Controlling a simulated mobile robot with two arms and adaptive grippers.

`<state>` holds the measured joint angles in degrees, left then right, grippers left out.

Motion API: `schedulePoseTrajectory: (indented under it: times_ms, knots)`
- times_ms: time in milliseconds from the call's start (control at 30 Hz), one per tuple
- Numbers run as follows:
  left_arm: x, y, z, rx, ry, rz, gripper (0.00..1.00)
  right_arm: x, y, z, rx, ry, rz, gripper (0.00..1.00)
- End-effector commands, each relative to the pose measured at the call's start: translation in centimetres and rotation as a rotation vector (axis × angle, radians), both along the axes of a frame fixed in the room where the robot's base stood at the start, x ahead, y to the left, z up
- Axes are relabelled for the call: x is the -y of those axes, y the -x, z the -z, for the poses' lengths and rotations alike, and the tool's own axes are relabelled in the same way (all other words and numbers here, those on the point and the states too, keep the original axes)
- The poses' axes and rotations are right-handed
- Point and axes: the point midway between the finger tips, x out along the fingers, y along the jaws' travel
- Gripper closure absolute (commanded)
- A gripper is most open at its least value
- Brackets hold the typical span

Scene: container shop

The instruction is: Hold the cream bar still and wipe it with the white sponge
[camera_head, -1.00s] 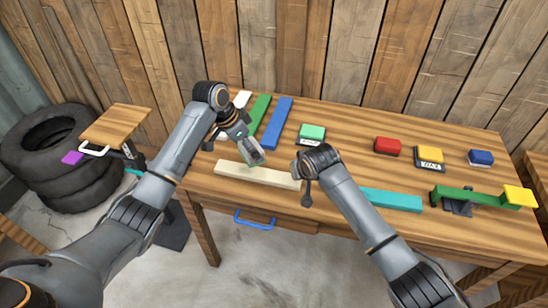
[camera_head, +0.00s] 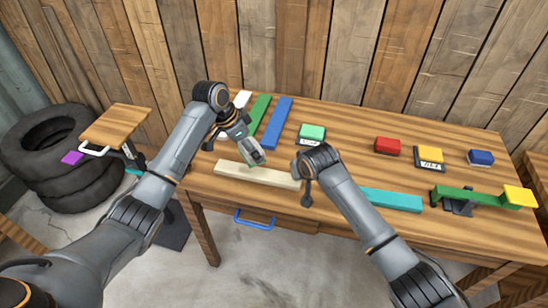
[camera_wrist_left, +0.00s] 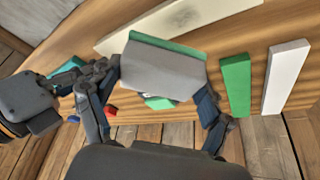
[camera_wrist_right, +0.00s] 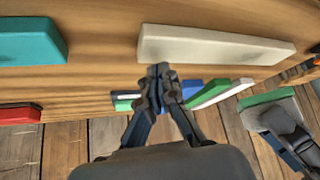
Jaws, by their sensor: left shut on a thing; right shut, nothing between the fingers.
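The cream bar (camera_head: 250,173) lies flat near the table's front edge; it also shows in the left wrist view (camera_wrist_left: 180,20) and right wrist view (camera_wrist_right: 215,46). My left gripper (camera_head: 249,149) is shut on the white sponge (camera_wrist_left: 163,70), a pale block with a green edge. The sponge is by the bar's far side; I cannot tell whether they touch. It also shows in the right wrist view (camera_wrist_right: 268,108). My right gripper (camera_wrist_right: 161,72) is shut and empty beside the bar's right end in the head view. I cannot tell whether it touches the bar.
Blue (camera_head: 277,123), green (camera_head: 258,113) and white (camera_head: 242,98) bars lie at the back left. A teal bar (camera_head: 392,200) lies right of my right gripper. Green (camera_head: 312,132), red (camera_head: 387,145), yellow (camera_head: 430,155) and blue (camera_head: 481,157) blocks stand behind. A green-and-yellow stand (camera_head: 470,197) is far right.

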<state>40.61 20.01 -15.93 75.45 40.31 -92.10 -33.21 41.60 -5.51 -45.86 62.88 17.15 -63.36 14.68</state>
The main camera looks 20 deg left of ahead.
Motion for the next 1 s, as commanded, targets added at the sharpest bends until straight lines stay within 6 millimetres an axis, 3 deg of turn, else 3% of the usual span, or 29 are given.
schedulePoseTrajectory:
  times_ms: [1000]
  knots:
    - [0.0, 0.0, 0.0, 0.0, 0.0, 0.0, 0.46, 0.0, 0.0, 1.5, 0.0, 0.0, 0.0, 1.0]
